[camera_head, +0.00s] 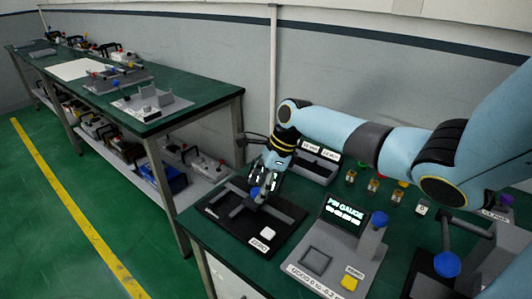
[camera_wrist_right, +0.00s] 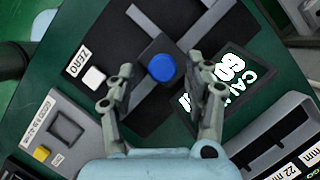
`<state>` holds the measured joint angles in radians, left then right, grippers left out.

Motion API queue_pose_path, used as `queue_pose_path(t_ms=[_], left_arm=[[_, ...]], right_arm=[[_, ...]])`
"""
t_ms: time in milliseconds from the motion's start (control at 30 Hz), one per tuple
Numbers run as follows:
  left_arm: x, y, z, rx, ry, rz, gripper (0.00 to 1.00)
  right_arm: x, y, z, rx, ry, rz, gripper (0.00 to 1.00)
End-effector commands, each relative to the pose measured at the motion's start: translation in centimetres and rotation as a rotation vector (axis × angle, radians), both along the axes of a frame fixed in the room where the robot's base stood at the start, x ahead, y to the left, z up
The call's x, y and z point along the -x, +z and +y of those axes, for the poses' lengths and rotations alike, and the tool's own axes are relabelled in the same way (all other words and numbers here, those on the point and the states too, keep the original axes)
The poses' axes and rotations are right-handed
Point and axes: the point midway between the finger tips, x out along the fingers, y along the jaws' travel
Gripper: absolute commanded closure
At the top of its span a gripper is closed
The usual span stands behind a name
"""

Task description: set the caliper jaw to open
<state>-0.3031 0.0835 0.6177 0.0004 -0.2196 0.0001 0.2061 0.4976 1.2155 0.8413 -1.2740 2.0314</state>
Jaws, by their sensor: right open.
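The caliper (camera_head: 236,209) is a grey bar with cross jaws on a black base at the near table's left corner. Its sliding jaw carries a round blue knob (camera_head: 255,192), which shows clearly in the right wrist view (camera_wrist_right: 161,67). My right gripper (camera_head: 264,183) is open and points down over the knob. In the wrist view its two fingers stand on either side of the knob, with gaps visible. Contact cannot be told. A lit caliper display (camera_wrist_right: 222,85) is beside the base, partly covered by a finger. My left gripper is not in view.
A white ZERO button (camera_head: 268,233) sits on the base's front corner. The pin gauge station (camera_head: 335,240) with a yellow button stands to the right. A grey slotted holder (camera_head: 313,168) stands behind. Several small gauge pieces (camera_head: 373,186) lie under my right arm.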

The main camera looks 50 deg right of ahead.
Motion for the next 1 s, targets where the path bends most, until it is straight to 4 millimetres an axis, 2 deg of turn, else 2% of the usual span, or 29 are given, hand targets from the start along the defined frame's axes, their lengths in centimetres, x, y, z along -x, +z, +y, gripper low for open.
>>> queue_pose_path(t_ms=[300,500,700,1000], left_arm=[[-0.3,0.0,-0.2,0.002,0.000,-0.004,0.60],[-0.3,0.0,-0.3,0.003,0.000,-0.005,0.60],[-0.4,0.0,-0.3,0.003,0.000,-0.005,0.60],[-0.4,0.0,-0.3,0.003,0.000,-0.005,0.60]], right_arm=[[1.7,6.1,-2.2,0.006,0.002,0.000,0.47],[2.6,9.3,-3.1,0.004,0.001,0.002,0.47],[2.9,10.3,-3.3,0.001,0.000,0.004,0.47],[2.9,10.4,-3.3,0.000,0.000,0.003,0.47]])
